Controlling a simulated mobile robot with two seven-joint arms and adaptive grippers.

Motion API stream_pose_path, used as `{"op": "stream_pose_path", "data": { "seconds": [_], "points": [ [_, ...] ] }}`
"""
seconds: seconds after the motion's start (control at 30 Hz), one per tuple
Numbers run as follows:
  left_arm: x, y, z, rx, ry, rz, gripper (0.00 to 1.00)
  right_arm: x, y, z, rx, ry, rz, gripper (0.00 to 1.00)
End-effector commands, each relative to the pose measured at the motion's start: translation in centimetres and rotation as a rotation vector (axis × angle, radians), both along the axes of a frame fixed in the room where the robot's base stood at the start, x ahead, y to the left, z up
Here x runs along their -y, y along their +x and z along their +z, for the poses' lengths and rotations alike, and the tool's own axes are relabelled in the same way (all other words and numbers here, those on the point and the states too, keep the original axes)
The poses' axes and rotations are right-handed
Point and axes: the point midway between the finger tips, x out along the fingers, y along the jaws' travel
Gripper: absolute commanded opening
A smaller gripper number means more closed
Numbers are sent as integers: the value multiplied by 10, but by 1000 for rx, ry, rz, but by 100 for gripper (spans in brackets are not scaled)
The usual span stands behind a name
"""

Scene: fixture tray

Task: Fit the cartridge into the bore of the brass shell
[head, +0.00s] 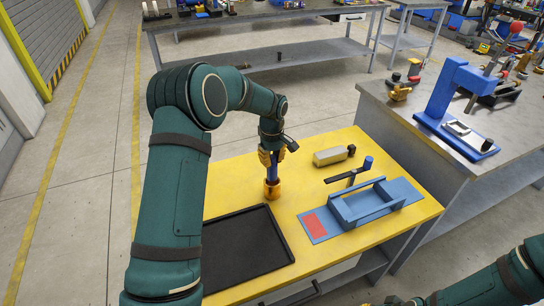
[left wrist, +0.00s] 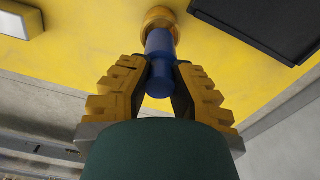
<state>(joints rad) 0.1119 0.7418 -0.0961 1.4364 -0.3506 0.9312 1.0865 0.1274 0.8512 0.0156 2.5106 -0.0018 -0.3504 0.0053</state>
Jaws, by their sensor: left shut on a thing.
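My left gripper (head: 271,157) is shut on the blue cartridge (head: 272,174) and points down over the yellow table. The cartridge is about upright, its lower end at the top of the brass shell (head: 272,190), which stands on the table. In the left wrist view the yellow fingers (left wrist: 160,82) grip the blue cartridge (left wrist: 159,62) from both sides. The brass shell (left wrist: 159,15) lies just beyond its far end. The cartridge hides most of the bore, so I cannot tell whether its tip is inside. Part of my right arm shows at the lower right; its gripper is out of view.
A black tray (head: 285,252) lies at the table's front left. A blue fixture (head: 345,213) with a red patch stands to the right. Behind it are a dark bar with a blue knob (head: 368,163) and a pale block (head: 330,156). A grey bench (head: 410,118) adjoins at right.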

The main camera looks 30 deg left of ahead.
Motion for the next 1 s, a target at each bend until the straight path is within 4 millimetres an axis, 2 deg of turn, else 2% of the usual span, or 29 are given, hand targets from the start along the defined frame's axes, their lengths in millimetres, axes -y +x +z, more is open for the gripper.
{"op": "stream_pose_path", "data": {
  "seconds": [0.1,0.3,0.67,0.7,0.77,1.0],
  "points": [
    [0,0,-17,-1,0,0,0,0,0,-12,0,0,1,0],
    [0,0,-34,-1,0,0,0,0,3,-22,6,-1,0,0],
    [0,0,-37,0,1,1,0,0,4,-24,9,-1,-1,0],
    [0,0,-37,0,0,0,25,0,4,-24,9,-1,-1,0],
    [0,0,-37,0,0,0,46,0,4,-24,9,-1,-1,0],
    [0,0,-37,0,0,0,47,1,4,-24,9,-1,-1,0]
  ]
}}
